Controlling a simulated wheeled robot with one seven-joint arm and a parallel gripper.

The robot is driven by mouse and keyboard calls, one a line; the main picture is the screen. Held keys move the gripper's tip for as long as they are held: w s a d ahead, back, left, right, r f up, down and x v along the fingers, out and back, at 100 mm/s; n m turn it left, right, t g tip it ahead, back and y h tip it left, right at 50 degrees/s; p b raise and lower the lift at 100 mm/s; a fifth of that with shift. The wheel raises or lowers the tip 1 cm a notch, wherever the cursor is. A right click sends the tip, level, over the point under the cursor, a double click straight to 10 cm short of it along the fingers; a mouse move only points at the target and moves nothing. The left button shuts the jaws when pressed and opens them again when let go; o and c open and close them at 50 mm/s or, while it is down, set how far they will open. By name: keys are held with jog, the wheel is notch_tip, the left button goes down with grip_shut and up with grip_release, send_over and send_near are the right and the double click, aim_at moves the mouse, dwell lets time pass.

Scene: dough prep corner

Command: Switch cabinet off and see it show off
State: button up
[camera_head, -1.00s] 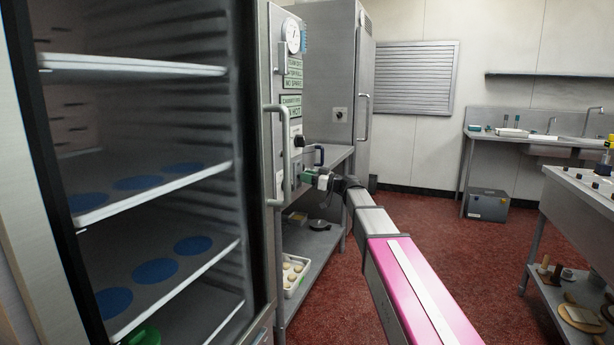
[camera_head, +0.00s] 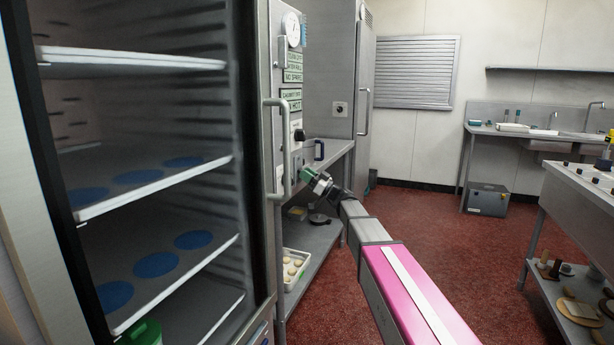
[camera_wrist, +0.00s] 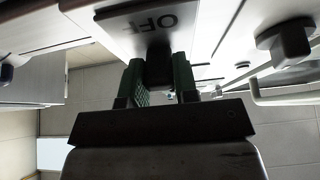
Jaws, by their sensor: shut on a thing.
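The cabinet (camera_head: 281,150) stands at left centre in the head view, with its glass-front part on the left and a narrow control face on the right. My gripper (camera_head: 305,174) is low on that face. In the wrist view its green fingers (camera_wrist: 160,82) are shut on a small dark switch (camera_wrist: 158,62). A pale plate (camera_wrist: 122,26) behind the switch reads OFF, upside down in this view. My fingers hide part of the switch, so its exact position cannot be told. A black knob (camera_head: 298,135) sits higher on the face; no lit indicator is clear.
A vertical handle (camera_head: 283,150) stands out from the cabinet close to my gripper. A steel table (camera_head: 335,152) with a lower shelf holding a tray (camera_head: 288,281) is just beyond. Blue discs lie on the cabinet's shelves. Open red floor lies to the right.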

jog(key=o, duration=0.9)
jog(key=shift+d, duration=0.1)
jog(key=v, duration=1)
jog(key=shift+s+d+f, duration=0.15)
jog(key=shift+d, duration=0.15)
